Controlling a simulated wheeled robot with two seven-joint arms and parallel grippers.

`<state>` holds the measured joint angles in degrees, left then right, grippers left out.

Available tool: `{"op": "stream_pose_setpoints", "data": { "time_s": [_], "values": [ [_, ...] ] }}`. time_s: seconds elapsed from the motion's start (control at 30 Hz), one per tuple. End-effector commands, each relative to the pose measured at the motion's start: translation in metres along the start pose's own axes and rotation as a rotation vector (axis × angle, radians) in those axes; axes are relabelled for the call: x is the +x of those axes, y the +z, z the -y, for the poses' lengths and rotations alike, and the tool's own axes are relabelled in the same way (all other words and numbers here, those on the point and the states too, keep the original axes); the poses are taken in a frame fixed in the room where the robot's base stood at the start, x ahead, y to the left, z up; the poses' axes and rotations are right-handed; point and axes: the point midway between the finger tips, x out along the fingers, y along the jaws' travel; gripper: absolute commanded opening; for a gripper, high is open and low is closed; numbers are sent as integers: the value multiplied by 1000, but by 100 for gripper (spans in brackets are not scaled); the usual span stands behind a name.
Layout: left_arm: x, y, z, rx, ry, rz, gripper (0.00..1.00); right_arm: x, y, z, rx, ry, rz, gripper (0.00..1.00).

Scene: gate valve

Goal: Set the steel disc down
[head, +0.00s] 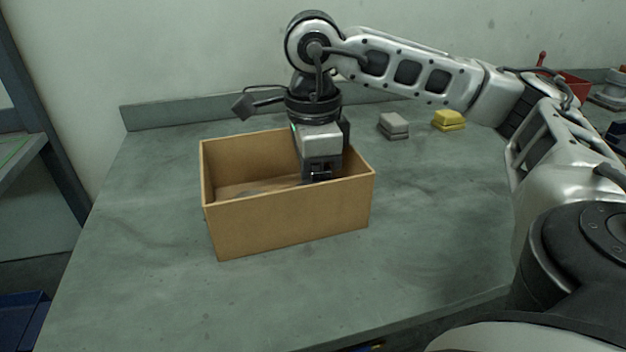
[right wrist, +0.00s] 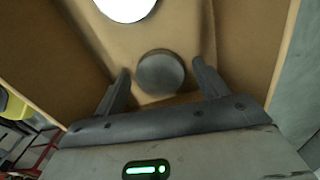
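A dark grey round disc (right wrist: 160,73), which looks like the steel disc, shows in the right wrist view on the floor of the cardboard-brown box. My right gripper (right wrist: 160,66) has its two fingers apart, one on each side of the disc, with a narrow gap on both sides. In the head view, my right gripper (head: 320,174) points down into the right part of the open box (head: 290,222). The box wall hides the fingertips and the disc there. My left gripper is not in view.
A bright white round shape (right wrist: 126,5) is cut off at the top of the right wrist view. A grey block stack (head: 394,126) and a yellow block stack (head: 449,120) stand behind the box. The grey-green table (head: 420,230) is clear around the box.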

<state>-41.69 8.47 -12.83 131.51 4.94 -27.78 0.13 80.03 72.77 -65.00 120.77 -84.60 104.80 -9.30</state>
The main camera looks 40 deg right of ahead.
Motion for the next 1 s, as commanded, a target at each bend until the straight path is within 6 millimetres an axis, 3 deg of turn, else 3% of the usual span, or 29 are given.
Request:
{"op": "stream_pose_setpoints", "data": {
  "time_s": [0.27,0.7,1.0],
  "values": [
    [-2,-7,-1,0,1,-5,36,-17,1,0,0,-2,3,73],
    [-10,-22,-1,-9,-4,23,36,-110,0,0,0,-3,1,73],
    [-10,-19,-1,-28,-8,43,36,-124,0,0,-1,0,0,73]
  ]
}}
